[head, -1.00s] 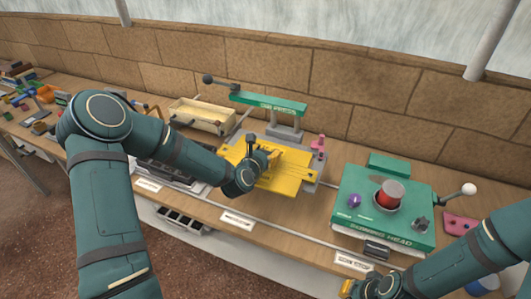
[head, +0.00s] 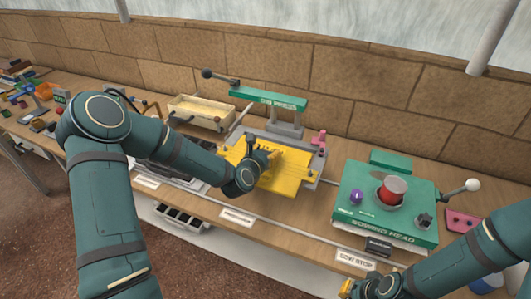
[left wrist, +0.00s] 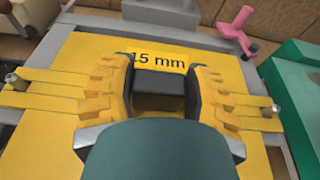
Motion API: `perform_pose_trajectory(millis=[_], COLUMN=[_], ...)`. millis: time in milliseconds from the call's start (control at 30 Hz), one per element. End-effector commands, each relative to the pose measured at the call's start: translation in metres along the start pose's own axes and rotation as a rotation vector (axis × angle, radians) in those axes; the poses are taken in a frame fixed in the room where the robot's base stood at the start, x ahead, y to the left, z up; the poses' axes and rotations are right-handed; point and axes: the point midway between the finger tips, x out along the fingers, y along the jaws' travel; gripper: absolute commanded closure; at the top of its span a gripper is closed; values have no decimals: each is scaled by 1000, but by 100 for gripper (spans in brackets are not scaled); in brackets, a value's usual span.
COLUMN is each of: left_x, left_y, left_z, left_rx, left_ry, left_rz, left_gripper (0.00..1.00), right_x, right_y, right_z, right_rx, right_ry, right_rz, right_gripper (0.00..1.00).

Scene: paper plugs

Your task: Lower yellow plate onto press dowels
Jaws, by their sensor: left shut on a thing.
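The yellow plate (head: 292,181) lies level, or nearly so, over the grey press base below the green press arm (head: 268,98). My left gripper (head: 268,158) is above its middle. In the left wrist view, my left gripper (left wrist: 160,92) is shut on the plate's dark raised handle (left wrist: 160,84). The yellow plate (left wrist: 60,135) is marked "15 mm" there. A metal dowel tip (left wrist: 16,81) shows at its left edge and another dowel tip (left wrist: 271,110) at its right. Whether the plate rests fully down is unclear. My right gripper (head: 352,288) is at the bottom edge, its fingers mostly hidden.
A cream tray (head: 202,112) is behind left. A pink upright part (head: 320,138) stands close to the plate's back right corner. A brick wall closes the back.

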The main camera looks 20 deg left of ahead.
Motion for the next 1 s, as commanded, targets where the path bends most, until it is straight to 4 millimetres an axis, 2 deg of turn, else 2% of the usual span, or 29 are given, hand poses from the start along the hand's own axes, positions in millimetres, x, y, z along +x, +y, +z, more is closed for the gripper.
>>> perform_pose_trajectory(millis=[33, 67, 100, 133, 433, 567, 667, 1000], left_x=[0, 0, 0, 0, -1, -8, -22, -90], left_y=[0, 0, 0, 0, 0, 1, 1, 1], left_z=[1, 1, 1, 1, 0, 0, 0, 0], left_rx=[0, 0, 0, 1, 0, 0, 1, 1], left_ry=[-1, -1, -1, -1, 2, 2, 2, 1], left_rz=[0, 0, 0, 0, 0, 1, 1, 2], left_gripper=[92, 35, 21, 13, 13, 13, 13, 13], right_x=[0, 0, 0, 0, 0, 0, 0, 0], right_y=[0, 0, 0, 0, 0, 0, 0, 0], right_z=[0, 0, 0, 0, 0, 0, 0, 0], right_rx=[0, 0, 0, 0, 0, 0, 0, 0], right_ry=[0, 0, 0, 0, 0, 0, 0, 0], right_rz=[0, 0, 0, 0, 0, 0, 0, 0], right_gripper=[100, 100, 100, 100, 100, 100, 100, 100])
